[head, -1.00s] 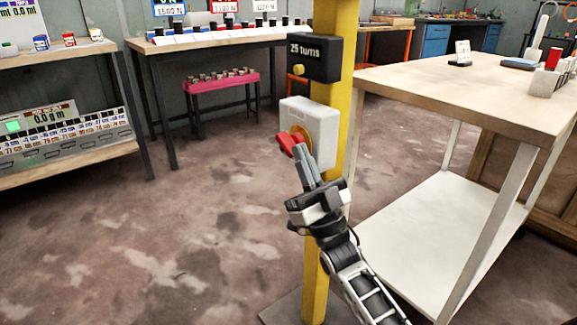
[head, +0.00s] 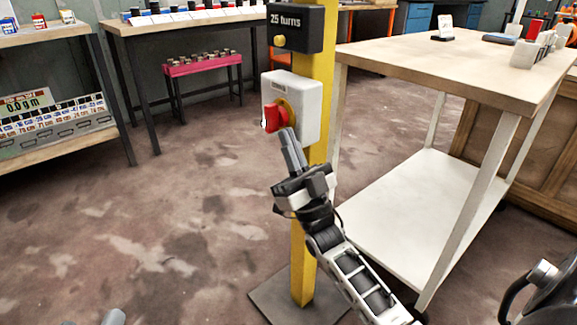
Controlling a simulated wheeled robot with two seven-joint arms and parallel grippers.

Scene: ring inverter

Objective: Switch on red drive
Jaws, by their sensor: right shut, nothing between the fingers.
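A red switch handle (head: 275,119) sits on a yellow disc on the front of a light grey switch box (head: 308,98). The box is fixed to a yellow post (head: 318,155). My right gripper (head: 288,138) is shut with nothing between its fingers. Its fingertips point up at the lower right of the handle, at or very near it; I cannot tell whether they touch. They hide part of the disc. Grey tips at the bottom left edge look like my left gripper (head: 92,320), mostly cut off.
A black "25 turns" box (head: 295,28) with a yellow button is on the post above the switch. A wooden-topped table (head: 440,68) with a white lower shelf stands close on the right. A pink rack (head: 203,66) stands behind. The floor left of the post is clear.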

